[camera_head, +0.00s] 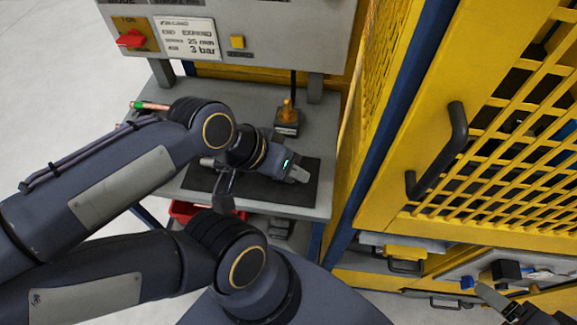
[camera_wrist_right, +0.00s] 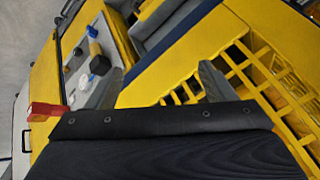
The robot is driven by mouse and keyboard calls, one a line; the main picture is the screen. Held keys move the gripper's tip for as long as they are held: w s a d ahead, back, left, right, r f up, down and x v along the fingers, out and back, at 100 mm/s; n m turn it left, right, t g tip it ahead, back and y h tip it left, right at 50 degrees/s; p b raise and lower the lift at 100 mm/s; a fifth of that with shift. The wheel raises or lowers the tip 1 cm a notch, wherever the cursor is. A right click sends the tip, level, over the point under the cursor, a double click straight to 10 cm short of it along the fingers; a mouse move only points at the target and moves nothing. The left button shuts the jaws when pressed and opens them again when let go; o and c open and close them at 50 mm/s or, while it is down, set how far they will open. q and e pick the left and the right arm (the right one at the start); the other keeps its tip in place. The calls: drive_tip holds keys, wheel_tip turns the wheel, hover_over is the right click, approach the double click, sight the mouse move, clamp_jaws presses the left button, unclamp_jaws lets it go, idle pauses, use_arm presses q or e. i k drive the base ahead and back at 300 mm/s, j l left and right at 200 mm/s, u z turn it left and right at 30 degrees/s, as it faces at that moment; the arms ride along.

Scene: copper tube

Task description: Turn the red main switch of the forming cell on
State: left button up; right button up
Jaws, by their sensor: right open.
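The red main switch (camera_head: 131,39) sits on a yellow plate at the upper left of the grey control panel (camera_head: 270,50) in the head view. Its handle lies roughly sideways, slightly tilted. My left gripper (camera_head: 298,174) hangs over the dark mat on the bench below the panel, well away from the switch. Its fingertips are too small to judge. My right gripper shows in the wrist view (camera_wrist_right: 162,86) with its two fingers wide apart and nothing between them. A red part (camera_wrist_right: 46,110) shows at that view's left; I cannot tell what it is.
A copper tube (camera_head: 150,106) with a green band lies at the bench's left, partly behind my arm. A brass-coloured fitting on a block (camera_head: 287,118) stands behind the mat (camera_head: 305,190). A yellow mesh guard door with a black handle (camera_head: 440,150) fills the right. A red bin (camera_head: 185,211) sits below.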

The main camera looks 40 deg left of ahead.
sight(135, 38)
drive_tip(key=k+j, duration=0.1)
drive_tip(key=k, duration=0.35)
drive_tip(key=k+u, duration=0.1)
drive_tip(key=u, duration=1.85)
drive_tip(key=i+j, duration=0.2)
drive_tip(key=j, duration=0.15)
drive_tip(key=i+j+u, duration=0.15)
drive_tip(key=j, duration=0.25)
